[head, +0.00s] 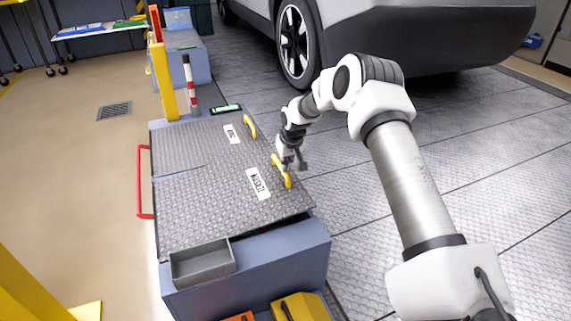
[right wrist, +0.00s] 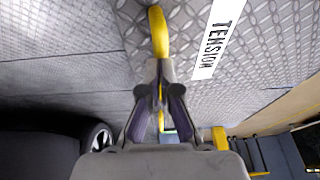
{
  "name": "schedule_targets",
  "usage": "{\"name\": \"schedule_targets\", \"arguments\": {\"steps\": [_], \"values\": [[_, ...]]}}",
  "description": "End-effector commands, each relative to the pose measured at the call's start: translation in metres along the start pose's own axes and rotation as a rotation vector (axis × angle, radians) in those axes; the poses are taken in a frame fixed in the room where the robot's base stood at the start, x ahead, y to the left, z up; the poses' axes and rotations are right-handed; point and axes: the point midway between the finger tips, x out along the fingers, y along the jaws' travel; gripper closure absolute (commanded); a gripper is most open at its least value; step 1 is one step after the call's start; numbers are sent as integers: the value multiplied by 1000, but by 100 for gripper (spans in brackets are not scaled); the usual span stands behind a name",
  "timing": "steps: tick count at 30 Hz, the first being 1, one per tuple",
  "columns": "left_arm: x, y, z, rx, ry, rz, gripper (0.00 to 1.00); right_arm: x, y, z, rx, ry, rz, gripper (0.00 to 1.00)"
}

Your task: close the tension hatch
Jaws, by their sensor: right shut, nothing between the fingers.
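The tension hatch (head: 215,205) is the near diamond-plate panel on top of a blue cabinet. Its white label (head: 257,183) reads TENSION in the right wrist view (right wrist: 218,40). A dark gap shows under its near right edge; I cannot tell whether it lies fully flat. Its yellow handle (head: 281,172) is on the right side and also shows in the right wrist view (right wrist: 158,32). My right gripper (head: 296,165) is at this handle, fingers shut with nothing between them. The fingertips (right wrist: 159,68) overlap the handle in view; contact is unclear. My left gripper is out of view.
A far hatch (head: 190,145) with its own yellow handle (head: 249,127) adjoins. A grey tray (head: 202,264) sits at the cabinet's near edge. A yellow post (head: 163,80) and a striped post (head: 189,85) stand at the back. A car (head: 400,35) is behind; floor at right is clear.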

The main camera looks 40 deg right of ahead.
Motion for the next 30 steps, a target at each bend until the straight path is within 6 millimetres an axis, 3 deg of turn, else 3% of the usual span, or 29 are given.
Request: {"name": "schedule_targets", "arguments": {"steps": [9,20,25,30], "values": [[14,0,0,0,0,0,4,48,13,15,2,-3,1,100],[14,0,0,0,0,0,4,54,15,20,1,-8,1,100],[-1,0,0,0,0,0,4,40,13,16,-1,-8,1,100],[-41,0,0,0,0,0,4,3,6,3,-6,4,1,100]]}}
